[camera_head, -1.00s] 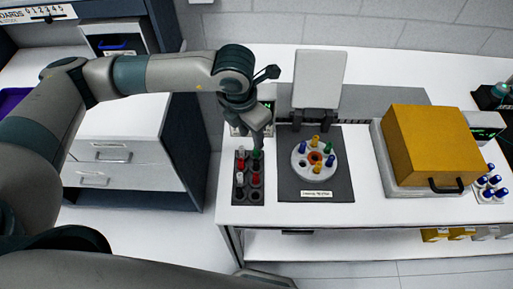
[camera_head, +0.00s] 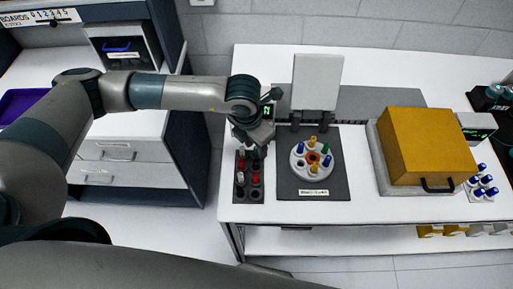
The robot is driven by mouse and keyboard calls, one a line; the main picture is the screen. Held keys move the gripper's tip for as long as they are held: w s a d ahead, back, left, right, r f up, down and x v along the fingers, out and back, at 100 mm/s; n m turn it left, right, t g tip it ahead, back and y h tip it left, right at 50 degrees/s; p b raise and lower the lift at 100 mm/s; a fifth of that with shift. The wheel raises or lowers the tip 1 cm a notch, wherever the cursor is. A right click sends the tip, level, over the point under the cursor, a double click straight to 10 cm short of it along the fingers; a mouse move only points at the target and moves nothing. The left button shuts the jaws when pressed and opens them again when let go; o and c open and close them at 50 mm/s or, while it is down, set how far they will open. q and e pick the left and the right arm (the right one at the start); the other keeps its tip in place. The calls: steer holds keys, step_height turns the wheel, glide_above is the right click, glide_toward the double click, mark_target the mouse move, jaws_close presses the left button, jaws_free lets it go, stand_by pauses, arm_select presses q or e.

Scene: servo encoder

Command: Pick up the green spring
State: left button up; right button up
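A dark rack (camera_head: 250,196) on the white table holds several small red and pale pieces, with empty holes at its near end. A small green piece (camera_head: 255,152), likely the green spring, shows at the rack's far right corner, partly hidden by my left gripper. My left gripper (camera_head: 260,149) points down over that corner, close to the green piece. Its fingertips are too small and hidden to tell whether they are open, shut or touching it. Another green piece (camera_head: 323,143) stands in the round white carousel (camera_head: 299,172). My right gripper is not in view.
The carousel, with blue, yellow and green pieces, sits on a dark mat (camera_head: 328,190) beside a raised grey lid (camera_head: 317,82). A yellow box (camera_head: 428,140) stands further right, near blue-capped vials (camera_head: 480,181). The table's front strip is mostly clear.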

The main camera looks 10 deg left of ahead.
arm_select(q)
steer(key=shift+f, duration=0.15)
steer(key=shift+c, duration=0.3)
jaws_close()
stand_by(0.3)
